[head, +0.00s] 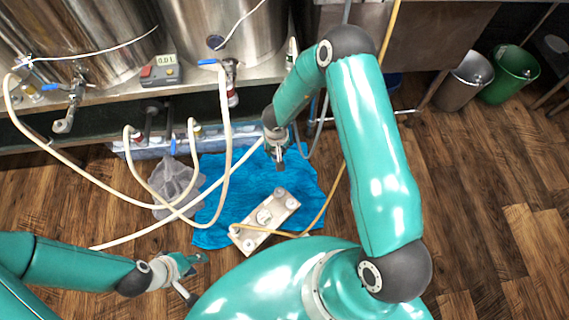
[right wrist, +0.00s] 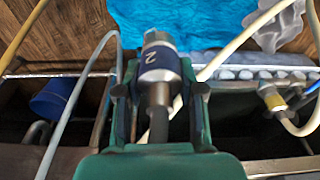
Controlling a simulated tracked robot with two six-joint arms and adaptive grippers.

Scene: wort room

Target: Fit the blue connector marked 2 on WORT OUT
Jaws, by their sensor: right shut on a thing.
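My right gripper (right wrist: 160,90) is shut on the blue connector marked 2 (right wrist: 161,66), which has a metal end and a blue band with a white "2". In the head view my right gripper (head: 278,153) is above the far part of the blue cloth, and the connector in it is too small to make out. A pale metal plate unit (head: 252,238) with several round ports lies on the cloth, nearer to me and apart from the gripper. No WORT OUT label is legible. My left gripper (head: 190,276) is open and empty over the floor at lower left.
Pale hoses (head: 228,130) loop from the steel kettles (head: 85,38) across the floor and cloth (head: 305,180). A yellow hose (head: 325,205) runs by the plate unit. A grey crumpled cloth (head: 178,182) lies left. Buckets (head: 512,75) stand far right; the right floor is clear.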

